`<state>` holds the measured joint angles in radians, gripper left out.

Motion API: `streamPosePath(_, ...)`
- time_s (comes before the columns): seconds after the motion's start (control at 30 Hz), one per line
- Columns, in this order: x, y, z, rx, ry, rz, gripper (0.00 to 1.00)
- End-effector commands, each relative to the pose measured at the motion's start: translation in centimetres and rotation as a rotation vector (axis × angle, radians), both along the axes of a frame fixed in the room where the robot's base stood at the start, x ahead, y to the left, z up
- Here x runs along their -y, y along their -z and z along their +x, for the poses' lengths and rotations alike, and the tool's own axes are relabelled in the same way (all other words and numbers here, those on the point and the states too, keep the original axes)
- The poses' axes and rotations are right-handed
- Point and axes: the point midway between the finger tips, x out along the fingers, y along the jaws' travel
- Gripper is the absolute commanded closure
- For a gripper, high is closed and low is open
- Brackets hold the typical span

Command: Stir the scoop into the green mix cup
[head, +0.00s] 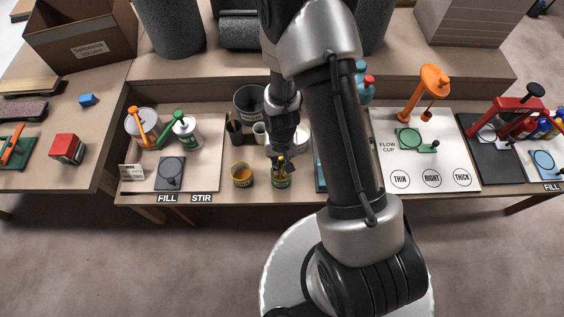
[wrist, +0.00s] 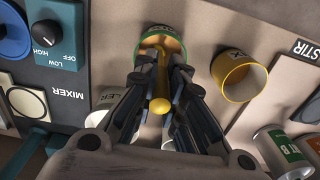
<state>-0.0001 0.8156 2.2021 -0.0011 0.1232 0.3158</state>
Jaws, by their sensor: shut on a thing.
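The green mix cup (head: 281,182) stands upright near the front edge of the middle bench, and in the wrist view (wrist: 160,32) its green rim shows beyond my fingers. Its inside looks yellow-orange. My gripper (head: 281,160) is directly above the cup, pointing down. In the wrist view my gripper (wrist: 162,66) is shut on a yellow round-ended tool (wrist: 160,105), which runs between the fingers towards the cup mouth. The tool's far end is hidden, so I cannot tell how deep it reaches or whether a scoop is in the cup.
A yellow cup (head: 242,176) stands close beside the green one, on the left. Behind are a dark bucket (head: 249,101) and a white cup (head: 260,132). Cans with orange and green pumps (head: 186,131) stand farther left.

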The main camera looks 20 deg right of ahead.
Motion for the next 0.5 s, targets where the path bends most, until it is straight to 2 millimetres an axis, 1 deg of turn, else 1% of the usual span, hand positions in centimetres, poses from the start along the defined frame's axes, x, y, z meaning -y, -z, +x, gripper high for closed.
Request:
streamPosePath(0.23,0.0,-0.5,0.0,0.0,0.0,0.0,1.0)
streamPosePath(0.5,0.0,-2.7,0.0,0.0,0.0,0.0,1.0)
